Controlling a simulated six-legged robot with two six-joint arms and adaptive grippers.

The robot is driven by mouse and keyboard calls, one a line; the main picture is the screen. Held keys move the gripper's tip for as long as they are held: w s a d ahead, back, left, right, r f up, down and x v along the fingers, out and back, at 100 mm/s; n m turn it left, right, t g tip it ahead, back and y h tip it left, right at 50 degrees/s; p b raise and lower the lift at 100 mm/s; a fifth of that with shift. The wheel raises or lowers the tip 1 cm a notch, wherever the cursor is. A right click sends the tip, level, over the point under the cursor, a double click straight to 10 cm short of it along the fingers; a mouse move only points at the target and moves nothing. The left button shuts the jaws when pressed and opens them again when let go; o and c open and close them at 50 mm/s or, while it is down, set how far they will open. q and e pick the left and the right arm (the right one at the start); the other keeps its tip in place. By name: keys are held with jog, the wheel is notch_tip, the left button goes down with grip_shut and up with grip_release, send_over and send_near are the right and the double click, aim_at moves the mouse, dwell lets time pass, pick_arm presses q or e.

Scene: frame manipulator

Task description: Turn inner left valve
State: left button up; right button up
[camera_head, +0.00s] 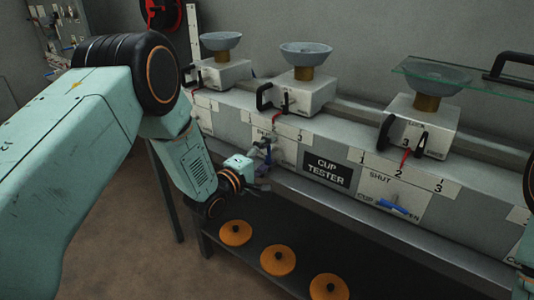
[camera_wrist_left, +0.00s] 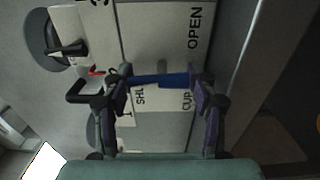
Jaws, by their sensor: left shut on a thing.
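The blue valve handle (camera_wrist_left: 160,80) shows in the left wrist view as a short bar spanning the gap between the fingers of my left gripper (camera_wrist_left: 162,90). The gripper is shut on it. The panel behind it carries the words OPEN, SHUT and CUP; the handle lies between OPEN and SHUT in the picture. In the head view my left gripper (camera_head: 264,158) is at the front face of the grey cup tester (camera_head: 326,169), left of its black label, and mostly hides this handle. My right gripper is not in view.
Another blue valve handle (camera_head: 398,208) is on the right panel. Above stand several cups on white blocks with black handles; a glass plate (camera_head: 445,75) covers the right cup. Orange discs (camera_head: 279,262) lie on the dark lower shelf (camera_head: 380,275).

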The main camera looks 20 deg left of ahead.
pick_arm(q)
jog(key=shift+d, duration=0.1)
jog(key=o, duration=1.1)
jog(key=shift+w, duration=0.1)
jog(key=shift+o, duration=0.2)
jog(key=shift+m, duration=0.3)
